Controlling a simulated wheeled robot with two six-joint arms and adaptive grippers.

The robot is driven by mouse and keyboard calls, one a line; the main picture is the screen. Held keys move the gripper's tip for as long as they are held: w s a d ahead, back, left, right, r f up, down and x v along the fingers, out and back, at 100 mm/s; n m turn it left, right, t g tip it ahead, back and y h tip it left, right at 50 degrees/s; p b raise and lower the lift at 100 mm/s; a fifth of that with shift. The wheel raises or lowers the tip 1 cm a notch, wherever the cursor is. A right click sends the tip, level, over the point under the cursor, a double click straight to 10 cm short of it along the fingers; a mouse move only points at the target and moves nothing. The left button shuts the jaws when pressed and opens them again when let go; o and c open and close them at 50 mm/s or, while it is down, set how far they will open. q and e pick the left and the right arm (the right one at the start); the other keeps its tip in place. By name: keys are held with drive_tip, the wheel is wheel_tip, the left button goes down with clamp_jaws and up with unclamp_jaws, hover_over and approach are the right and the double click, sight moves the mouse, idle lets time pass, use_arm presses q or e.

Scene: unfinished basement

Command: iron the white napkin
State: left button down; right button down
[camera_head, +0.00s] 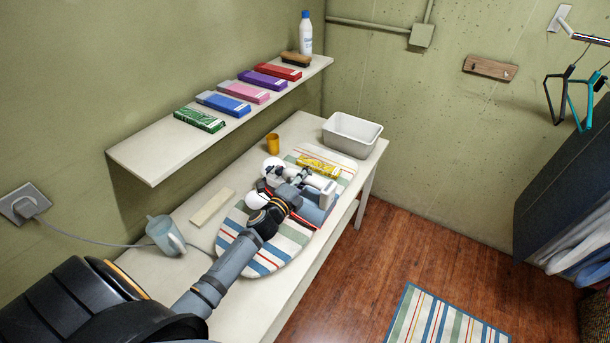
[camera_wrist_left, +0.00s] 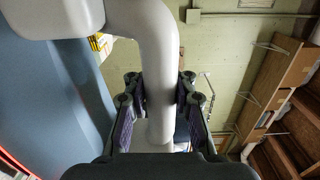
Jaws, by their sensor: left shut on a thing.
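My left gripper (camera_head: 279,183) is shut on the white handle of the iron (camera_head: 312,214). In the left wrist view the gripper's fingers (camera_wrist_left: 158,98) sit on both sides of the handle, and the iron's blue-grey body (camera_wrist_left: 60,75) is at the left. The iron is over the striped ironing board (camera_head: 284,262) that lies on the white table. I cannot tell whether it touches the board. I cannot pick out the white napkin; my arm and the iron cover the middle of the board. My right gripper is not in view.
A yellow packet (camera_head: 318,167) lies at the board's far end. An orange cup (camera_head: 273,143), a white bin (camera_head: 351,133), a pale strip (camera_head: 212,207) and a grey-blue jug (camera_head: 165,235) stand around it. A shelf (camera_head: 160,151) with several boxes overhangs the table. A cord runs to the wall socket (camera_head: 24,205).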

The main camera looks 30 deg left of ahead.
sight(292, 176)
use_arm(q)
drive_tip(key=shift+w+a+r+b, duration=0.15)
drive_tip(key=shift+a+b, duration=0.7)
drive_tip(key=shift+a, duration=0.85)
drive_tip(key=shift+d+p, duration=0.4)
drive_tip(key=shift+d, duration=0.35)
idle(0.9)
wheel_tip(292, 176, up, 9)
drive_tip(key=p, duration=0.9)
drive_tip(key=shift+r, duration=0.15)
idle(0.4)
